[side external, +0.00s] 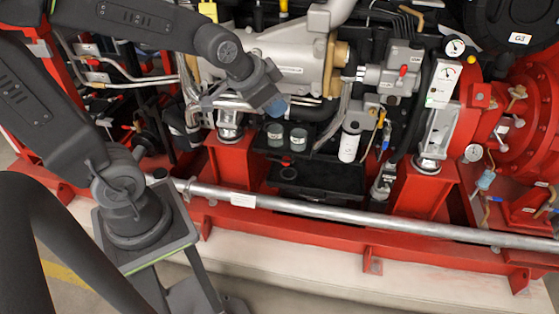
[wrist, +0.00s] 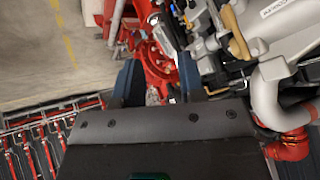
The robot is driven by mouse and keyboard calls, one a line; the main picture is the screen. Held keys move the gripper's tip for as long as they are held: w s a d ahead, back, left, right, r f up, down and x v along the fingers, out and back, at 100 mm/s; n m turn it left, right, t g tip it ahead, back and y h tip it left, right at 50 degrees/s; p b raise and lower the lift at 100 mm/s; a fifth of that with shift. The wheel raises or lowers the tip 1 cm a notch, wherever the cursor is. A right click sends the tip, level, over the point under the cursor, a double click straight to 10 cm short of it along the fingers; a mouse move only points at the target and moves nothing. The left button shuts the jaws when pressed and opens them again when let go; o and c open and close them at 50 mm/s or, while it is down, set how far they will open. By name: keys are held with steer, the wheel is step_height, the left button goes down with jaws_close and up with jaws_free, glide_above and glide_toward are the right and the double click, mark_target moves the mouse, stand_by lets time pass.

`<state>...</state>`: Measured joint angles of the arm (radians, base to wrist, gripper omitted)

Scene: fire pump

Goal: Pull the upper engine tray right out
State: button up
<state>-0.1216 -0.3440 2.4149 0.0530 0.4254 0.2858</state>
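The upper engine tray (side external: 320,158) is a black shelf low in the middle of the red-framed engine, in the side external view. Two dark grey cups (side external: 287,137) stand at its left, and a white cylinder (side external: 348,146) is at its right. A second black tray (side external: 315,181) lies just below it. My gripper (side external: 276,106) is above and slightly left of the tray, apart from it. In the wrist view my gripper (wrist: 158,72) shows two blue fingers spread with nothing between them. I cannot make out the tray in the wrist view.
A silver horizontal pipe (side external: 330,214) runs in front of the trays. Red pedestals (side external: 235,165) stand either side, the right one (side external: 418,188) under a silver mount. Hoses and a grey engine housing (side external: 290,62) crowd the space behind. Open floor (wrist: 60,50) shows in the wrist view.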

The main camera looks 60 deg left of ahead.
steer(key=w+a+f+m+t+y, duration=0.1)
steer(key=w+a+f+m+t, duration=0.15)
steer(key=w+a+f, duration=0.6)
steer(key=m+t+y, duration=0.4)
steer(key=m+t, duration=0.1)
steer(key=m, duration=0.3)
glide_toward(279, 161)
steer(key=x, duration=1)
steer(key=shift+w+a+f, duration=0.1)
steer(key=shift+w+a, duration=0.05)
steer(key=shift+w, duration=0.05)
steer(key=shift+c, duration=0.3)
jaws_close()
